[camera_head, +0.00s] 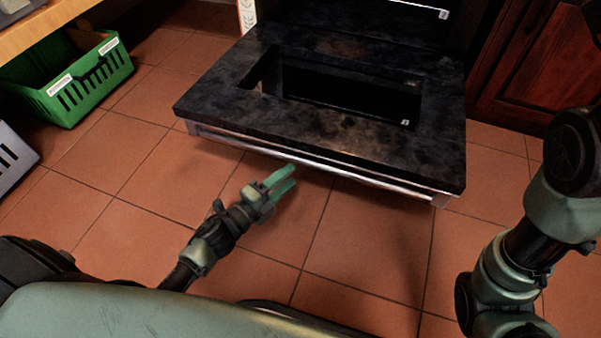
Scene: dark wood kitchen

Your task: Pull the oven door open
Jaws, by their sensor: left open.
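The oven door (225,97) is a dark, smudged slab with a rectangular window (340,95). It is swung down and lies about flat, sticking out from the oven over the floor. Its silvery bar handle (380,181) runs along the near edge. My left gripper (292,178) is open and empty, with its greenish fingers pointing toward the handle. The fingertips are just in front of the handle in the picture; I cannot tell whether they touch it. My right arm comes in at the right edge, and its gripper is outside the view.
A green crate (90,85) stands on the floor at the upper left, under a wooden surface (40,28). A grey crate (12,160) is at the left edge. A dark red wooden cabinet (540,70) stands right of the oven. The tiled floor (130,190) left of the door is clear.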

